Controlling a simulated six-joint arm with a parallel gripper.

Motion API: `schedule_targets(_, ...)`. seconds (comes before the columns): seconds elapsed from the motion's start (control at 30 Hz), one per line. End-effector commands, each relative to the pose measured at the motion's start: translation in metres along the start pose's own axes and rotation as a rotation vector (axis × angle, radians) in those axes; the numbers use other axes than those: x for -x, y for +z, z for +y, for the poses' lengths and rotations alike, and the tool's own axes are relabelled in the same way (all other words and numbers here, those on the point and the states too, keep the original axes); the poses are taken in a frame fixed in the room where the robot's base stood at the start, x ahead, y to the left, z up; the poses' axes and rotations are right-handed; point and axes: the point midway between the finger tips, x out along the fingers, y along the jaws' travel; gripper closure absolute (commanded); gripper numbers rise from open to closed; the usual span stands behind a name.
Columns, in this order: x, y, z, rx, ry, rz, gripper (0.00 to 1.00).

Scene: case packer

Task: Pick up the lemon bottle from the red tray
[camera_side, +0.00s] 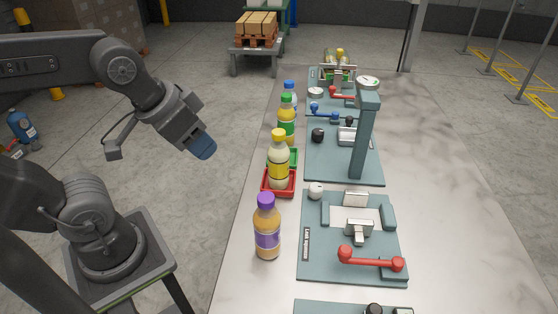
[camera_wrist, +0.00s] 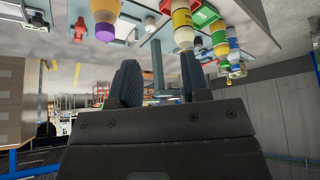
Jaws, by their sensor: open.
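The lemon bottle (camera_side: 279,168), with pale yellow contents and a yellow cap, stands upright in the small red tray (camera_side: 279,193) near the table's left edge. My gripper (camera_side: 203,147) is in the air to the left of the bottle, clear of it, with its jaws pointing down and right. In the wrist view the picture is upside down; the two dark fingers of my gripper (camera_wrist: 160,78) stand apart with nothing held between them. The lemon bottle (camera_wrist: 181,22) hangs from the top there, beyond the right finger. Its lower part is partly cut off by the frame.
A purple-capped orange bottle (camera_side: 267,228) stands nearer the camera. A green-capped bottle (camera_side: 286,120) and a blue-capped bottle (camera_side: 290,95) stand behind. A green tray (camera_side: 293,157) is partly hidden. Fixtures with red handles (camera_side: 370,262) and a post (camera_side: 364,135) are to the right.

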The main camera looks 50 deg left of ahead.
Motion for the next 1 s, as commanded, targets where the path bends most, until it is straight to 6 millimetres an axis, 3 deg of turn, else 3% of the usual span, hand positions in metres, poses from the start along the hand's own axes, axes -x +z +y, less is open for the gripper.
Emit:
schedule_targets(0.2,0.000,0.000,0.000,0.000,0.000,0.000,0.56)
schedule_targets(0.43,0.000,0.000,0.000,0.000,0.000,0.000,0.35)
schedule_targets(0.7,0.000,-0.003,0.000,0.011,-0.003,-0.004,0.35)
schedule_targets(0.87,-0.001,-0.031,-0.004,0.118,-0.042,-0.046,0.35)
schedule_targets(1.0,-0.010,-0.076,-0.008,0.300,-0.122,-0.093,0.35)
